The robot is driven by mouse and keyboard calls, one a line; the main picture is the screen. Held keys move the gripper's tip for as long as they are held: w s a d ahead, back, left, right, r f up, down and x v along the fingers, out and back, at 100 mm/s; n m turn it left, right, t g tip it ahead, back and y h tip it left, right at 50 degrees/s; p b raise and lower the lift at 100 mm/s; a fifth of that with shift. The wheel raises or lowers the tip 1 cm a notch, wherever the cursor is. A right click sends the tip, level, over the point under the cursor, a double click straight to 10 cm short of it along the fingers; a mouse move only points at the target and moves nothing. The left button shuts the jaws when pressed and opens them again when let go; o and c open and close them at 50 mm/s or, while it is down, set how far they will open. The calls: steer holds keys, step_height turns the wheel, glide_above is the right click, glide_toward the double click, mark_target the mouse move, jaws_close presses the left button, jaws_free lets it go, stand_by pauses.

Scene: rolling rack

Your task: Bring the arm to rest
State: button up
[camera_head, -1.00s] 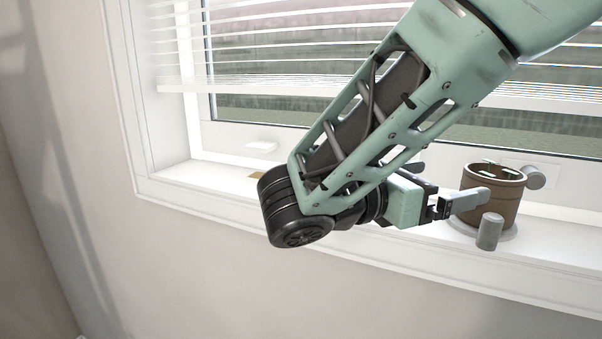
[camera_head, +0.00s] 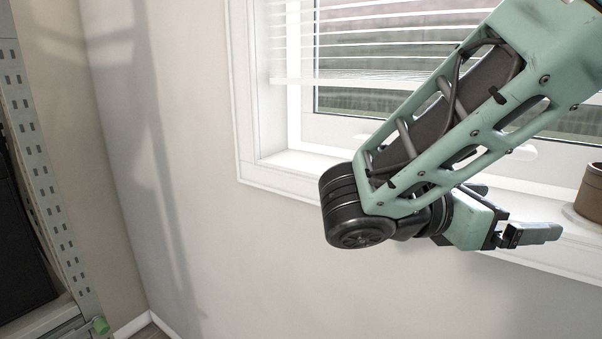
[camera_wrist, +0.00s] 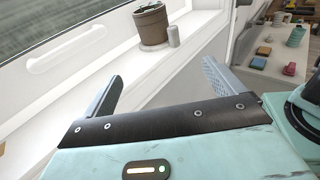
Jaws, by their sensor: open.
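My gripper (camera_head: 520,212) is open, with nothing between its fingers. In the head view it points right, in front of the white window sill, with my arm folded above it. In the wrist view its two fingers (camera_wrist: 160,88) are spread wide apart. A brown pot (camera_wrist: 151,24) stands on the sill beyond the fingers, apart from them. Only the pot's left part shows at the right edge of the head view (camera_head: 590,195).
A small grey cylinder (camera_wrist: 173,36) stands beside the pot on the window sill (camera_wrist: 110,75). A perforated metal rack post (camera_head: 50,170) stands at the far left. Bare wall (camera_head: 180,150) lies between rack and window. Several small objects sit on a surface (camera_wrist: 270,72) at right.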

steer(key=s+a+f+m+g+y+b, duration=0.1)
steer(key=s+f+m+g+y+b, duration=0.25)
steer(key=f, duration=0.55)
steer(key=s+a+f+m+y+b, duration=0.1)
steer(key=s+a+f+y+b, duration=0.15)
steer(key=s+f+y, duration=0.5)
steer(key=s+a+f+m+y+b, duration=0.3)
steer(key=a+f+m+y+b, duration=0.2)
steer(key=f, duration=0.5)
steer(key=a+m, duration=0.2)
steer(key=a, duration=0.1)
steer(key=shift+s+f+t+y, duration=0.25)
steer(key=shift+f+t+y, duration=0.05)
steer(key=shift+t+y, duration=0.1)
steer(key=shift+a+m, duration=0.2)
steer(key=shift+m, duration=0.15)
steer(key=shift+c, duration=0.2)
